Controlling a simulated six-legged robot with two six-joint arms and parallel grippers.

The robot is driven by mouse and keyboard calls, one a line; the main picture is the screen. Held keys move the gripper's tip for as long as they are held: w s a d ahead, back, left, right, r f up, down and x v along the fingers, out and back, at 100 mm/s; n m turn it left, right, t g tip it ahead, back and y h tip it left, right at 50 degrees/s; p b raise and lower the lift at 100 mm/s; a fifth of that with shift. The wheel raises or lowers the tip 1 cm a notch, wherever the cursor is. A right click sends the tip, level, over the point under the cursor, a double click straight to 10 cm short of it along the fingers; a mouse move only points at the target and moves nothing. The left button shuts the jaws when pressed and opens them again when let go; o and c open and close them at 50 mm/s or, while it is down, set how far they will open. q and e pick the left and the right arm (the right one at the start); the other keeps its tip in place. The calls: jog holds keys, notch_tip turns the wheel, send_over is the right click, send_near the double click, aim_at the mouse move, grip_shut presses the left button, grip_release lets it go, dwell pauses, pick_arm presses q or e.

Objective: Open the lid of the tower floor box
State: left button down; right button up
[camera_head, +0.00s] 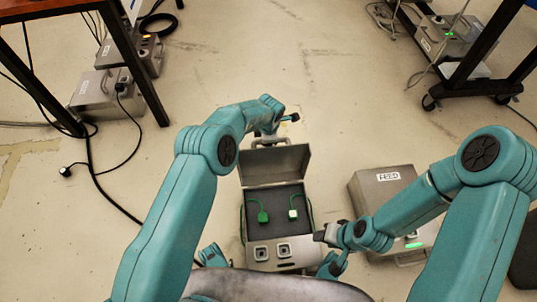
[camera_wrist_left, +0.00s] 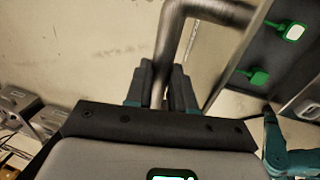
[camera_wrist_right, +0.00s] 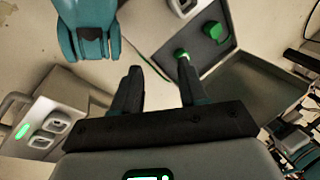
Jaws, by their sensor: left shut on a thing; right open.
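The grey tower floor box (camera_head: 296,262) stands in front of me with its lid (camera_head: 275,165) swung up and tilted back. Inside, two green plugs on green cords show, a left one (camera_head: 263,216) and a right one (camera_head: 293,213). Two sockets sit on its front panel. My left gripper (camera_head: 268,136) is at the lid's top edge, shut on the bar handle, which runs between its fingers in the left wrist view (camera_wrist_left: 172,45). My right gripper (camera_head: 326,234) is open and empty at the box's right side; its spread fingers (camera_wrist_right: 158,90) show in the right wrist view.
A box labelled FEED (camera_head: 365,190) stands close on the right, partly behind my right arm. Another FEED box (camera_head: 92,102) and a further unit stand under the brown desk (camera_head: 60,10) at left. A wheeled black frame (camera_head: 480,55) is at upper right. Floor behind the lid is clear.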

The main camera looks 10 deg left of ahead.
pick_arm(q)
jog(key=w+b, duration=0.1)
jog(key=w+f, duration=0.1)
jog(key=w+b, duration=0.1)
jog(key=shift+w+a+f+b, duration=0.1)
jog(key=shift+a+f+b, duration=0.1)
jog(key=shift+a+b, duration=0.15)
pick_arm(e)
jog(key=shift+t, duration=0.6)
jog(key=w+f, duration=0.1)
jog(key=f, duration=0.1)
jog(key=w+f, duration=0.1)
jog(key=shift+w+d+f, duration=0.3)
jog(key=shift+d+f, duration=0.1)
pick_arm(q)
jog(key=shift+a, duration=0.1)
jog(key=c, duration=1)
grip_release()
jog(key=shift+f, duration=0.15)
jog(key=shift+o, duration=0.2)
pick_arm(e)
jog(key=shift+r, duration=0.1)
